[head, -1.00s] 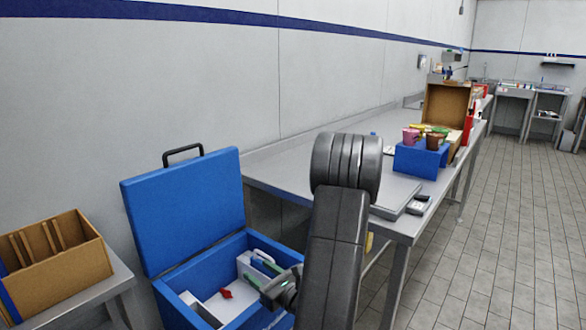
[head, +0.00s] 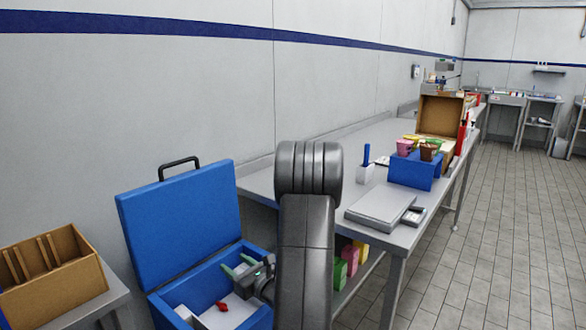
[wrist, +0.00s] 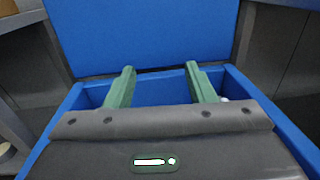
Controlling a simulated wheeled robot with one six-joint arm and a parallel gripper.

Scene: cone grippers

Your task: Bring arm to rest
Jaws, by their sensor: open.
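My gripper (head: 238,266) is at the open blue box, over its opening, with its two green fingers apart and nothing seen between them. In the wrist view my gripper (wrist: 160,85) points toward the raised blue lid (wrist: 150,35), its fingers in front of the box's far rim. My dark arm covers the right part of the box in the head view. The blue box (head: 175,290) stands with its lid (head: 180,215) up. Inside it are a white item (head: 228,315) and a small red piece (head: 222,306).
A steel bench (head: 385,235) runs along the wall at right. It bears a flat grey scale (head: 380,208), a blue cup rack (head: 415,172) and a cardboard box (head: 440,113). A cardboard divider box (head: 55,290) stands on a side table at left. The tiled floor at right is clear.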

